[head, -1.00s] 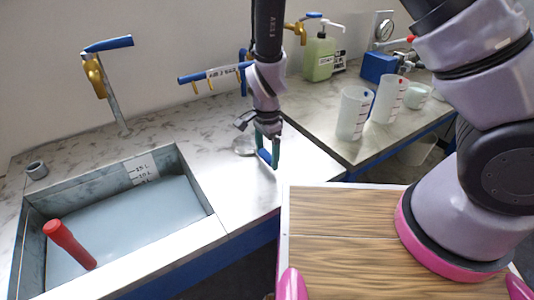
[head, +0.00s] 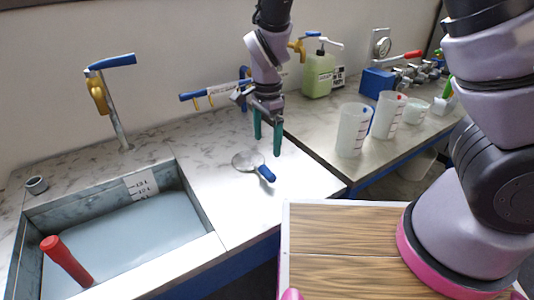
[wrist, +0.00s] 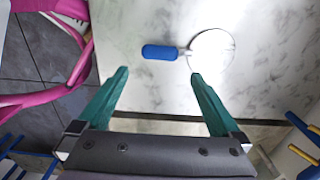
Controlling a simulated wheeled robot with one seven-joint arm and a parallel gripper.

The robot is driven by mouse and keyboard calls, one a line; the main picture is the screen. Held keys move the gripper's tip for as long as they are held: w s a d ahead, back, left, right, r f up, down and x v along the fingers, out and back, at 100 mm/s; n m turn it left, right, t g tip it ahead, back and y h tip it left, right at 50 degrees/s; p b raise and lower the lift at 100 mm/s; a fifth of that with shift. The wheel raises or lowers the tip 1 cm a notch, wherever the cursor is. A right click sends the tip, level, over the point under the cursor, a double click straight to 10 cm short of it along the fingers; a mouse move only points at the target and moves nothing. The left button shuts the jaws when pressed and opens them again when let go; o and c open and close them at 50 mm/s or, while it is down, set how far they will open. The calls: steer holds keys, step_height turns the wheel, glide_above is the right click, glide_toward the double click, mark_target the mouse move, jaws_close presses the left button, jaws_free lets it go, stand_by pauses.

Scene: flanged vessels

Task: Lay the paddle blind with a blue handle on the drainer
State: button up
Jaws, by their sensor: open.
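The paddle blind (head: 249,162) lies flat on the marbled counter right of the sink. Its round grey disc and blue handle (head: 267,173) both show, the handle towards the front right. In the wrist view the disc (wrist: 212,52) is at upper right of centre and the blue handle (wrist: 159,52) points left. My gripper (head: 267,140) is open and empty, its green fingers pointing down above the counter just behind the blind. In the wrist view my gripper (wrist: 160,75) has its fingers spread, apart from the blind. I cannot tell which surface is the drainer.
The sink (head: 120,230) holds water and a red-handled tool (head: 66,260). A blue-handled tap (head: 103,85) stands behind it. Clear beakers (head: 353,130), a green bottle (head: 318,75) and a blue box (head: 377,82) stand on the right counter. A wooden top (head: 345,225) is in front.

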steer(key=w+d+r+n+t+y, duration=0.1)
steer(key=w+d+r+y, duration=0.1)
steer(key=d+r, duration=0.65)
steer(key=w+d+r+n+t+y, duration=0.1)
steer(key=w+d+r+n+y, duration=0.1)
steer(key=d+r, duration=0.65)
steer(key=s+d+r+n+t+h, duration=0.1)
steer(key=s+d+r+t, duration=0.1)
steer(key=s+d+r, duration=0.2)
steer(key=s+d+r+n+t+h, duration=0.1)
steer(key=s+d+r+n+t, duration=0.1)
steer(key=s+d+r, duration=0.3)
steer(key=d+r+t, duration=0.1)
steer(key=d+r, duration=0.2)
steer(key=r, duration=0.2)
steer(key=shift+d+n, duration=0.15)
steer(key=shift+n, duration=0.15)
steer(key=shift+w, duration=0.1)
